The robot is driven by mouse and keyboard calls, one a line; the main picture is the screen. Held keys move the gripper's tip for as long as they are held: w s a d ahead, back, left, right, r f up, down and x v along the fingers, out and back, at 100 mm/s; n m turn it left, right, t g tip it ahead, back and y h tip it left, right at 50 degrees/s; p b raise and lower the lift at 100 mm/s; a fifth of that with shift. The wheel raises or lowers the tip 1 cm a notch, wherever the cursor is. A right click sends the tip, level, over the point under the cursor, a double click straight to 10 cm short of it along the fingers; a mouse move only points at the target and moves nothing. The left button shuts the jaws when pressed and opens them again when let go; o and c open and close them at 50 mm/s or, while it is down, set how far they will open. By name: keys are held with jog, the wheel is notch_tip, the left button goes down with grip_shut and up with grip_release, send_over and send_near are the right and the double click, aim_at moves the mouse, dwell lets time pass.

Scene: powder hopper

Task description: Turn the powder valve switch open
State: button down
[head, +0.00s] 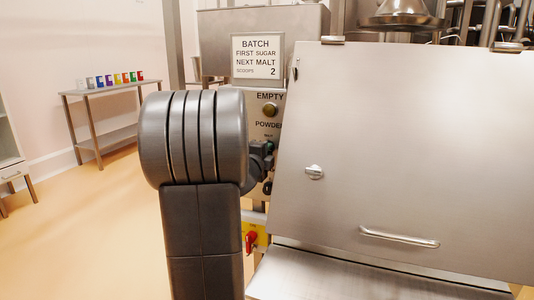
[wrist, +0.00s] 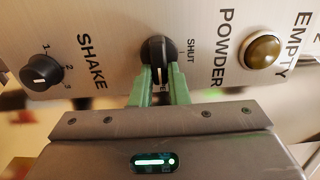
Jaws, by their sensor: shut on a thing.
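The powder valve switch (wrist: 158,50) is a round black knob on the steel panel, at the top middle of the wrist view. The word SHUT is printed beside it and POWDER further right. A pale line on its grip bar points down in the picture, between the fingers. My gripper (wrist: 160,84) has green fingers on both sides of that bar and is shut on it. In the head view my arm hides most of the panel, and only a dark part of my gripper (head: 262,152) shows near the switch.
A black SHAKE dial (wrist: 41,72) and a brass EMPTY button (wrist: 262,51) flank the switch. A large steel hopper door (head: 420,150) fills the right. A red handle (head: 251,240) is below the panel. A side table (head: 110,87) stands at left, with open floor before it.

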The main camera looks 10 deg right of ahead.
jog(key=c, duration=1.4)
grip_release()
jog(key=p+v, duration=0.1)
jog(key=v, duration=1.2)
jog(key=shift+s+a+p, duration=0.25)
jog(key=shift+s+p, duration=0.05)
jog(key=shift+s, duration=0.05)
jog(key=b+x, duration=0.1)
jog(key=x, duration=1.3)
jog(key=shift+s+a, duration=0.1)
